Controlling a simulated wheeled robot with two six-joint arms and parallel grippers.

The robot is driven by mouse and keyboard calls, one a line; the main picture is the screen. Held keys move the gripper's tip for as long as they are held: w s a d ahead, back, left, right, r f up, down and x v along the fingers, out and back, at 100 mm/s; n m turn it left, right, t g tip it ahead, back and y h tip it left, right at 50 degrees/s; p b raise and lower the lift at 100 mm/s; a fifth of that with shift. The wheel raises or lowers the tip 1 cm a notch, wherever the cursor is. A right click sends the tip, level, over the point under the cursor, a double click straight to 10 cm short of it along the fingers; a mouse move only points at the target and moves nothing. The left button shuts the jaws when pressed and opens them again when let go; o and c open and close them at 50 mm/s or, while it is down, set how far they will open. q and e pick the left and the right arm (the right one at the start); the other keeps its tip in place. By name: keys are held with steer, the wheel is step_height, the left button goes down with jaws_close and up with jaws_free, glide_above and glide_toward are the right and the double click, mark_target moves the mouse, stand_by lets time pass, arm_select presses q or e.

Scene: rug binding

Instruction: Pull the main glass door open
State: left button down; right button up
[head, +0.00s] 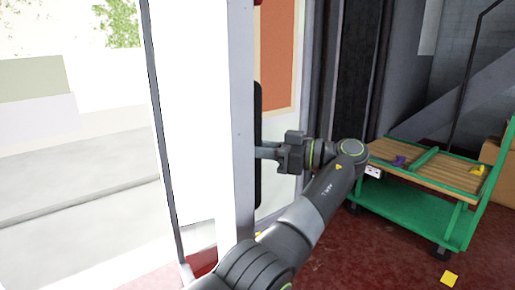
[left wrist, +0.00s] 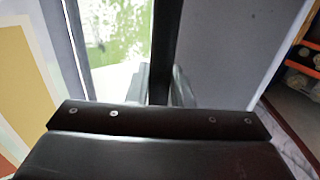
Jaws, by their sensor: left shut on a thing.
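The main glass door shows in the head view as a tall pale grey upright (head: 242,110), seen nearly edge-on. A long black vertical handle (head: 258,110) stands on its right side. My left gripper (head: 266,152) is at the handle's middle and is shut on it. In the left wrist view the handle is a dark vertical bar (left wrist: 166,45) running down between my fingers (left wrist: 157,85); the gripper body hides its lower part. Bright, washed-out glass and the outdoors lie beyond. My right gripper is in neither view.
A green cart (head: 415,210) with a slatted wooden top stands at the right, bearing small purple and yellow pieces. A cardboard box (head: 493,155) is behind it. A yellow piece (head: 449,279) lies on the dark red floor. Floor between my arm and the cart is clear.

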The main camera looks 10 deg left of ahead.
arm_select(q)
steer(key=shift+w, duration=0.1)
stand_by(0.4)
steer(key=c, duration=1.3)
jaws_free()
steer(key=shift+c, duration=0.2)
steer(key=shift+r, duration=0.2)
